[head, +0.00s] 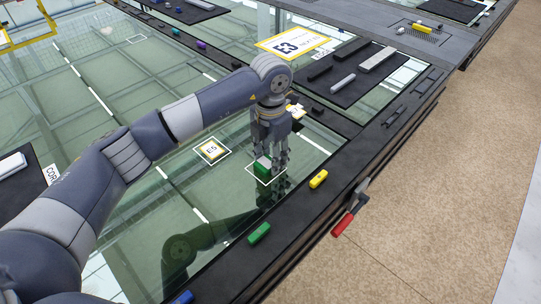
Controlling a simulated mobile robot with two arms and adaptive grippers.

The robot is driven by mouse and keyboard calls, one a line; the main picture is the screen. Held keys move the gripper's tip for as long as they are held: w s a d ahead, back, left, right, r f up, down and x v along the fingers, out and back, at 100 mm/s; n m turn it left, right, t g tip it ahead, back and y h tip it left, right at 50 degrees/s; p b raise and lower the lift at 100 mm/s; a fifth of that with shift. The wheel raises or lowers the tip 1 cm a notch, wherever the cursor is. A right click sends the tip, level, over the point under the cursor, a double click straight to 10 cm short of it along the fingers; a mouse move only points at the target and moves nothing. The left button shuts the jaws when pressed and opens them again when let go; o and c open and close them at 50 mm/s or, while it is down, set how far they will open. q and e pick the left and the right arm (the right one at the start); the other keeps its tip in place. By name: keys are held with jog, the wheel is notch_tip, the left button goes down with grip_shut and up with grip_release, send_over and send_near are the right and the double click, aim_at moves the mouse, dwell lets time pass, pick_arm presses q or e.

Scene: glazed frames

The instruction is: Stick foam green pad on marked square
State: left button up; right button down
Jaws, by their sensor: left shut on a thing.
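My left gripper (271,160) points down and is shut on a green foam pad (262,171). The pad is at the white outlined square (256,177) on the glass, within its outline as seen from here. Whether the pad touches the glass is hard to tell, as the fingers and reflections crowd this spot. The fingers hide part of the pad and the square's far side. My right gripper is out of view.
A second green block (259,234), a yellow block (318,180) and a blue block (183,298) lie along the dark frame edge. A red-handled tool (343,224) is at the outer edge. A dark mat with bars is behind.

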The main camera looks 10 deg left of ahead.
pick_arm(q)
jog(key=o, duration=0.8)
notch_tip(320, 180, up, 12)
dwell(0.4)
